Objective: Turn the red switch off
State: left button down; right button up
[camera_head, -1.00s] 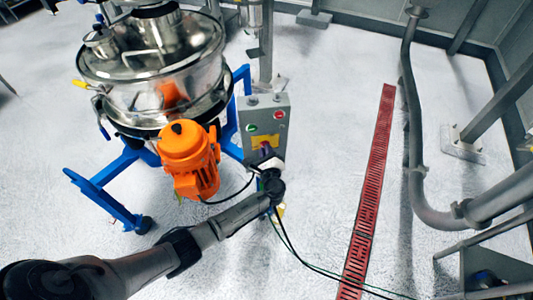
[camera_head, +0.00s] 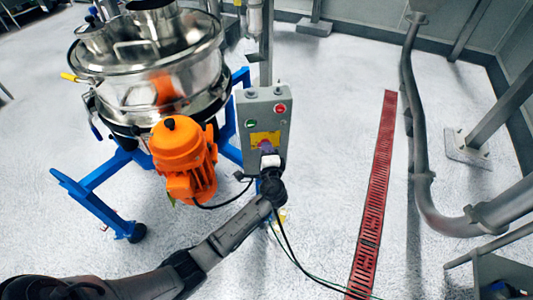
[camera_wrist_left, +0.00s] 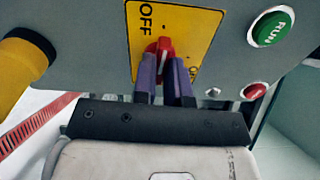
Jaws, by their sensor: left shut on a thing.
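The red switch (camera_wrist_left: 160,48) sits on a yellow plate (camera_wrist_left: 190,25) marked OFF and ON, on the face of a grey control box (camera_head: 250,155). My left gripper (camera_wrist_left: 166,75) is shut on the red switch, with one purple-grey finger on each side of it. In the head view my left gripper (camera_head: 266,148) is at the lower front of the box and hides the switch. The exact setting of the switch is hard to tell. My right gripper is not in view.
A green RUN button (camera_wrist_left: 272,28) and a red button (camera_wrist_left: 255,91) are beside the plate. A steel sifter (camera_head: 150,60) with an orange motor (camera_head: 183,150) and blue frame (camera_head: 95,190) stands left of the box. Floor to the right is open, with a red drain grate (camera_head: 375,190).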

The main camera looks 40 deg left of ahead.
pick_arm(q)
jog(key=shift+n+b, duration=0.3)
jog(key=shift+n, duration=0.2)
jog(key=c, duration=1.2)
grip_release()
jog(key=shift+o, duration=0.2)
jog(key=p+v, duration=0.2)
jog(key=v, duration=1.2)
jog(key=shift+a, duration=0.1)
